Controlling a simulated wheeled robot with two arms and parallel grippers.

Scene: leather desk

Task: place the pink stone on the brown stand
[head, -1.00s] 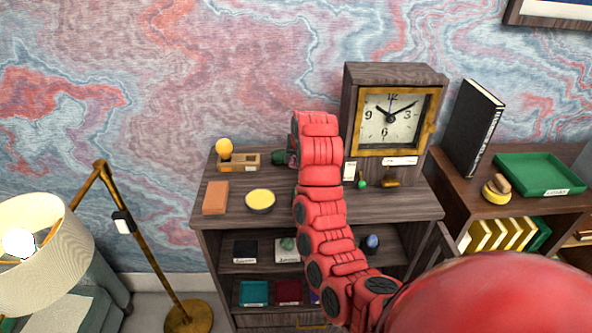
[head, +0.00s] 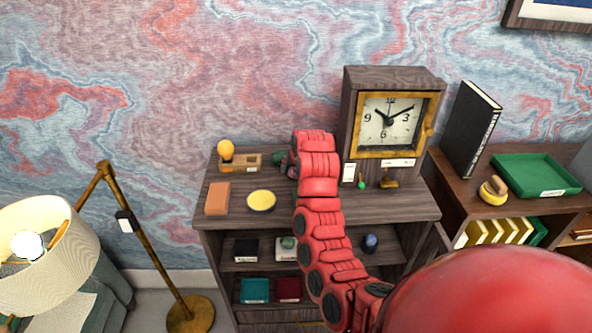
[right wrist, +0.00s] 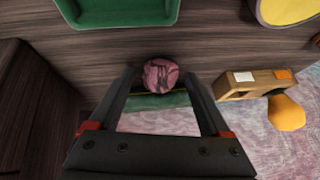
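The pink stone (right wrist: 160,75) is round with dark veins and sits on the dark wooden top in the right wrist view. The two fingers of my right gripper (right wrist: 160,77) are apart, one on each side of it, with a small gap at each side. In the head view my red right arm hides most of the stone and gripper (head: 292,168). A flat orange-brown block (head: 217,198) lies at the left of the top; I cannot tell whether it is the brown stand. My left gripper is not in view.
A wooden holder with a yellow-orange egg shape (head: 225,150) and a yellow bowl (head: 262,201) stand left of my arm. A clock (head: 390,120) stands to the right. In the wrist view a green tray (right wrist: 118,18) lies near the stone. Shelves below hold coloured squares.

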